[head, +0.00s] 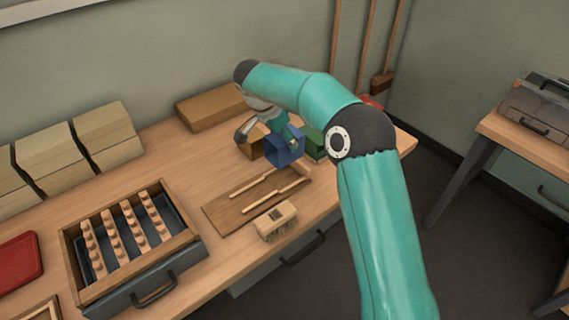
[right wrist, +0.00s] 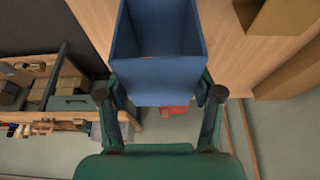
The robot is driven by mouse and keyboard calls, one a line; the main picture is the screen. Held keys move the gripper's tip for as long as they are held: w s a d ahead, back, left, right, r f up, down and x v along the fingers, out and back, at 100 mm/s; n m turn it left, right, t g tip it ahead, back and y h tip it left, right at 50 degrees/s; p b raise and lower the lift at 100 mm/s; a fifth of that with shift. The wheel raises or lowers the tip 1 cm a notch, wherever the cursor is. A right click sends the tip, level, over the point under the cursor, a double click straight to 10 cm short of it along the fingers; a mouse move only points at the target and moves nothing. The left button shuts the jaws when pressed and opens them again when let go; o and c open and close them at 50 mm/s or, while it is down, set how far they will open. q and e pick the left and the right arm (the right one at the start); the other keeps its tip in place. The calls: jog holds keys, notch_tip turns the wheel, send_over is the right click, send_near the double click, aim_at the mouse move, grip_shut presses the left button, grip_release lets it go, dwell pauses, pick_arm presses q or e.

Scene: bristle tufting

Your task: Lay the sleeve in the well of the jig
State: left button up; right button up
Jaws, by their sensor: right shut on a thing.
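A blue, square, open-topped box (head: 285,149) is at my right gripper (head: 279,134) near the back of the bench. In the right wrist view the blue box (right wrist: 158,80) sits between the two fingers of my right gripper (right wrist: 161,95), which are shut on it. I cannot tell whether this box is the sleeve. My left gripper is not in view.
A brown board (head: 222,212) with two thin sticks lies behind the pale block. A wooden tray (head: 185,262) with pegged strips is at left. A green box (head: 314,142) and a tan box (head: 251,147) flank the blue one. A long brown box (head: 212,107) lies behind.

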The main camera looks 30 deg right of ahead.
aim_at(272, 142)
notch_tip(272, 142, down, 9)
jog(key=shift+r+p, duration=0.1)
jog(key=shift+p, duration=0.2)
jog(key=o, duration=0.9)
jog(key=shift+c, duration=0.2)
jog(key=v, duration=1.2)
jog(key=shift+b, duration=0.4)
